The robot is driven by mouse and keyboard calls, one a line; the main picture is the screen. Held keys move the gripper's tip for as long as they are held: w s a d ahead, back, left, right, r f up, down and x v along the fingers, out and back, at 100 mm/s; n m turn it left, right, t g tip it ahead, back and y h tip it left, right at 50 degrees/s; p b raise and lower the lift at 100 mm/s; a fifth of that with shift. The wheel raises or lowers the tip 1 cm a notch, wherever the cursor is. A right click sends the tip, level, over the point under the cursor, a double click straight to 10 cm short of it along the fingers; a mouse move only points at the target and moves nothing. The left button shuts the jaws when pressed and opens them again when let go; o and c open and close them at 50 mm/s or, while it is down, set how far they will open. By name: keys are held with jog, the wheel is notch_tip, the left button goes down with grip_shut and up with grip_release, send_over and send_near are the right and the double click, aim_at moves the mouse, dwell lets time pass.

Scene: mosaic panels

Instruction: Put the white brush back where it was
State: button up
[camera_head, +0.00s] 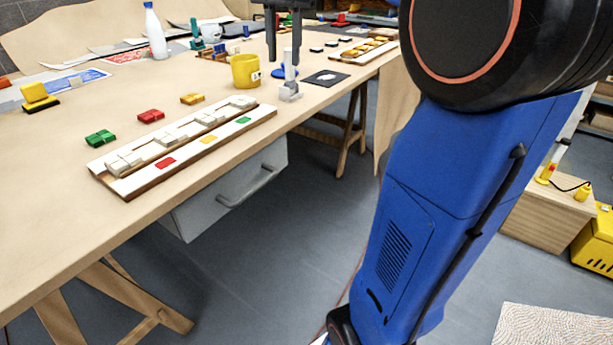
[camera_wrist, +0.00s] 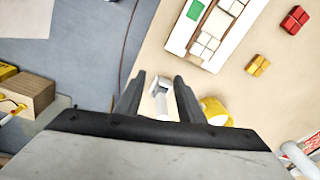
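The white brush (camera_head: 290,92) stands upright near the table's edge, its handle pointing up. My gripper (camera_head: 284,58) is above the table at the brush, fingers pointing down. In the wrist view the brush (camera_wrist: 161,97) shows between the two black fingers of my gripper (camera_wrist: 160,80), with gaps on both sides. The gripper is open. A blue round piece (camera_head: 285,73) is just behind the brush. A black square with a white mark (camera_head: 326,78) lies to its right. The frames do not mark the brush's earlier place.
A yellow mug (camera_head: 245,71) stands close to the left of the brush. A long white tray (camera_head: 190,150) with pale tiles lies along the front edge, with green, red and yellow tile groups behind it. A white bottle (camera_head: 156,36) stands farther back.

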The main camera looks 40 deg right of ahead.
jog(key=s+a+f+n+t, duration=0.1)
jog(key=s+a+f+n, duration=0.2)
jog(key=s+f, duration=0.5)
jog(key=s+a+f+n+t, duration=0.1)
jog(key=s+a+f+n, duration=0.2)
jog(key=s+f, duration=0.4)
jog(key=s+a+f+n+t, duration=0.1)
jog(key=s+a+f+n, duration=0.3)
jog(key=s+f, duration=0.4)
notch_tip(320, 180, down, 4)
jog(key=shift+s+f+n+t, duration=0.2)
jog(key=shift+s+n+t, duration=0.1)
